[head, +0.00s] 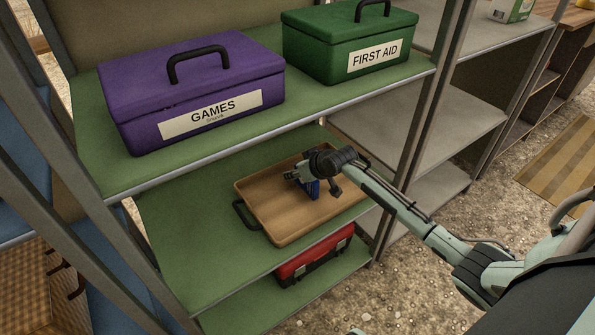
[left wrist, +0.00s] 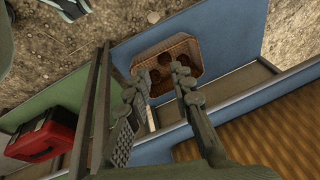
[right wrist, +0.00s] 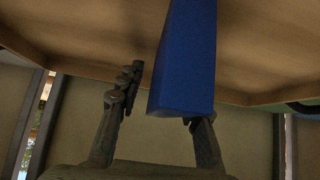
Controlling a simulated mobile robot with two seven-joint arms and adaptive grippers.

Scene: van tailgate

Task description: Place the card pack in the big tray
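The big tray (head: 262,222) is a wooden tray on the middle green shelf; its brown surface fills the top of the right wrist view (right wrist: 90,40). The blue card pack (head: 313,190) is upright at the tray and seems to stand on it. It shows large in the right wrist view (right wrist: 186,65). My right gripper (head: 298,178) is around the pack, with a gap between the left finger and the pack; the other fingertip is hidden behind it. My left gripper (left wrist: 158,82) is open and empty in the left wrist view, outside the head view.
A purple GAMES box (head: 195,95) and a green FIRST AID box (head: 350,45) stand on the shelf above. A red toolbox (head: 315,255) is on the shelf below. A wicker basket (left wrist: 187,48) holding brown round things is beyond my left gripper. A shelf post stands beside my right arm.

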